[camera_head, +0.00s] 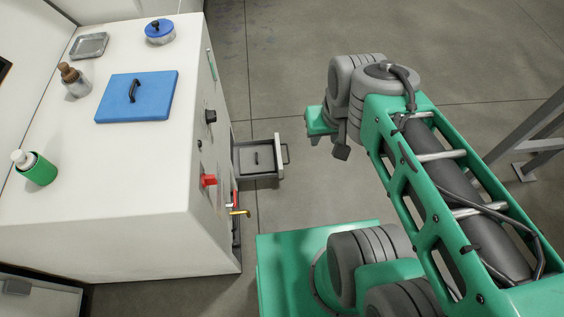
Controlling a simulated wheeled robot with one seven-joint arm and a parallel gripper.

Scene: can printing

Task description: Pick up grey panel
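A grey panel (263,160) with a small black handle lies inside the pulled-out drawer (281,172) on the right side of the white machine. The drawer has a pale bar handle at its outer end. My arm's end is right of the drawer and apart from it in the picture. A small dark part (341,152) shows below the arm's grey joints and may belong to my gripper. The fingers cannot be made out, so whether they are open or shut is hidden.
The white machine (150,190) fills the left. On its top are a blue plate (150,108) with a black handle, a blue-lidded round pot (160,35), a metal tray (89,46), a brown-capped bottle (75,82) and a green bottle (38,172). A grey frame (535,145) stands at right.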

